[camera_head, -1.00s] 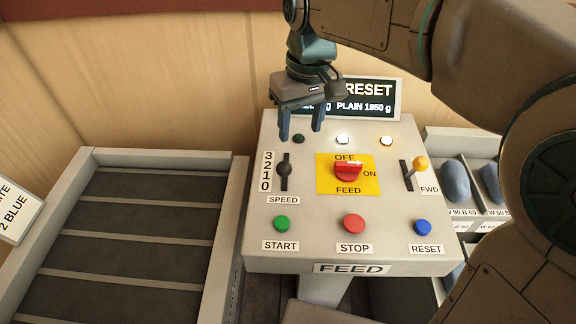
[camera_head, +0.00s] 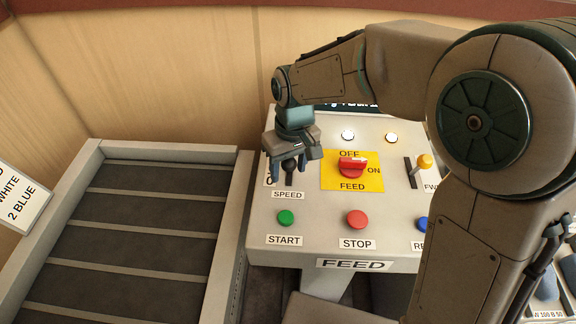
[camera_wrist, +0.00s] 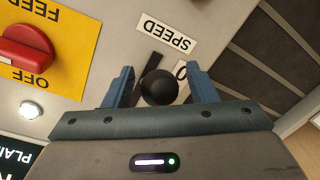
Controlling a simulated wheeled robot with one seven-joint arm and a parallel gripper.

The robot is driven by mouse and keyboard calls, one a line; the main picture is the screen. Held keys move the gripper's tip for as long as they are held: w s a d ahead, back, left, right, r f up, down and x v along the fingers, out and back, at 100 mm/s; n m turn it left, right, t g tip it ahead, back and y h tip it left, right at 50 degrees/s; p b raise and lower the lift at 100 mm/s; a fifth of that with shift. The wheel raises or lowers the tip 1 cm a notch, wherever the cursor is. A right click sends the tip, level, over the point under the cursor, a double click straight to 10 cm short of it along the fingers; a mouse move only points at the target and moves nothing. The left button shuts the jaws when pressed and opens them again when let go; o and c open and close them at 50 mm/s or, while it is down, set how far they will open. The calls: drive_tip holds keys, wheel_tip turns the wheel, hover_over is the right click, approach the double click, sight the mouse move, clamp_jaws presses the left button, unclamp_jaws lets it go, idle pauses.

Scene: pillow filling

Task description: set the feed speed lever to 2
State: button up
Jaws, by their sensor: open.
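The feed speed lever has a black ball knob (camera_head: 290,166) and stands in a dark slot above the SPEED label (camera_head: 288,195). My gripper (camera_head: 287,165) is over it, pointing down. In the wrist view the knob (camera_wrist: 159,87) sits between the two blue fingers of my open gripper (camera_wrist: 160,88), with a gap on each side. I cannot tell the lever's exact setting.
The red FEED switch (camera_head: 352,167) on its yellow plate is to the right of the lever. The yellow-knobbed lever (camera_head: 425,161) is farther right. Green START (camera_head: 285,218) and red STOP (camera_head: 357,220) buttons are in front. A roller bed (camera_head: 140,235) lies left.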

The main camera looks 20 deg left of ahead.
drive_tip(key=shift+f, duration=0.4)
clamp_jaws()
drive_tip(key=shift+w+a+r, duration=0.1)
drive_tip(key=shift+w+r, duration=0.2)
drive_tip(key=shift+w, duration=0.05)
drive_tip(key=shift+w+a+r, duration=0.15)
drive_tip(key=shift+w+r, duration=0.15)
drive_tip(key=shift+w, duration=0.25)
drive_tip(key=shift+w+a+r, duration=0.15)
drive_tip(key=shift+w+r, duration=0.1)
drive_tip(key=shift+w, duration=0.25)
drive_tip(key=shift+w+a+r, duration=0.1)
drive_tip(key=shift+w+a, duration=0.05)
drive_tip(key=shift+w, duration=0.55)
drive_tip(key=shift+w+a+r, duration=0.1)
drive_tip(key=shift+w+a, duration=0.05)
drive_tip(key=shift+w, duration=0.5)
drive_tip(key=shift+f, duration=0.1)
drive_tip(key=shift+d+f, duration=0.15)
